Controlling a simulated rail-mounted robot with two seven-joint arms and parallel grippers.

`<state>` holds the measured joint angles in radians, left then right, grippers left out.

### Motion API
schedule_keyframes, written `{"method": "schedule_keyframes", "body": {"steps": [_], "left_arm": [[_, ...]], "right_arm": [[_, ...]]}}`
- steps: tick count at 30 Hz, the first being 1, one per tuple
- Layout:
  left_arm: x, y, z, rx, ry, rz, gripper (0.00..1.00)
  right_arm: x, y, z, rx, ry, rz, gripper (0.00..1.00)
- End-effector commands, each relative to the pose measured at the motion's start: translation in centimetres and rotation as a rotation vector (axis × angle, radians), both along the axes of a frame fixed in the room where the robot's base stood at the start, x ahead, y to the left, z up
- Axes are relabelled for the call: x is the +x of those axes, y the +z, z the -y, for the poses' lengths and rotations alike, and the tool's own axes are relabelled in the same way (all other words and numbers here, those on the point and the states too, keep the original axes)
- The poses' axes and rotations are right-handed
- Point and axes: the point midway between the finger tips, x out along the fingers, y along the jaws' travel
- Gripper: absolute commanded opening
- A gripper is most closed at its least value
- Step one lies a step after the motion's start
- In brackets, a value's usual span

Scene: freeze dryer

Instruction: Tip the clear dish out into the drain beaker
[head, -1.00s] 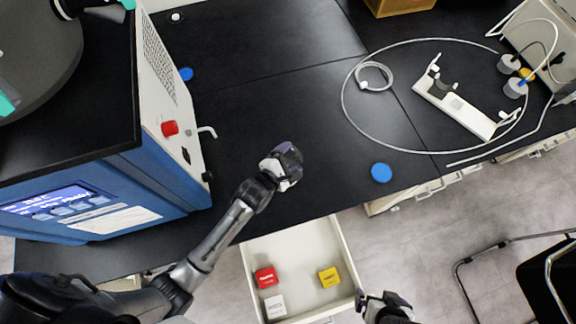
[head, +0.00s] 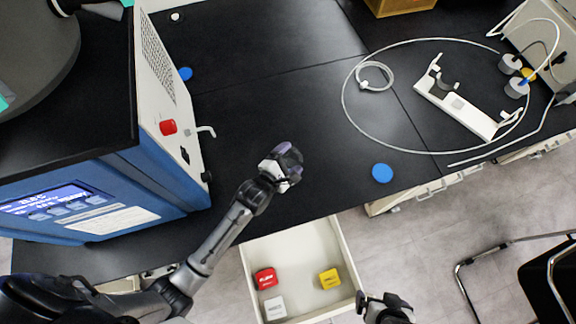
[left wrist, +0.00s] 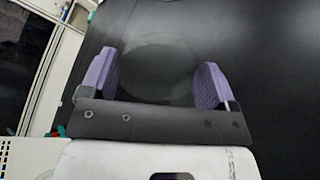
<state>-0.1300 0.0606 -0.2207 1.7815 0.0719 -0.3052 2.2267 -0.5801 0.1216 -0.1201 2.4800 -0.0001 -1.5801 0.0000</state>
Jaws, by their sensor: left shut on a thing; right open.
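My left gripper (head: 286,160) is over the black bench, right of the blue freeze dryer. In the left wrist view its purple fingers (left wrist: 157,78) stand apart with a faint, clear round dish (left wrist: 155,62) between them, and they are shut on it. The dish is too faint to make out in the head view, so its tilt and contents cannot be told. My right gripper (head: 384,304) is open and empty at the bottom edge, right of the open drawer. I cannot make out a drain beaker in either view.
Blue discs (head: 382,173) lie on the bench. The open drawer (head: 290,245) holds red, yellow and white blocks. A white stand (head: 465,105) and looped tubing are at right.

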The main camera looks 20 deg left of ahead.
Motion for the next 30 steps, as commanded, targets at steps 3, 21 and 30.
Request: {"method": "schedule_keyframes", "body": {"steps": [3, 21, 30], "left_arm": [[-0.02, -0.05, 0.00, -0.003, 0.000, 0.007, 0.59], [-0.11, -0.04, -0.03, -0.014, 0.000, 0.044, 0.59], [-0.16, -0.02, -0.05, -0.020, 0.002, 0.063, 0.59]], "right_arm": [[0.01, -0.17, -0.10, 0.003, -0.002, 0.000, 1.00], [0.00, -0.76, -0.13, 0.004, -0.003, 0.000, 1.00], [-0.01, -1.09, 0.14, -0.005, 0.003, 0.000, 1.00]]}}
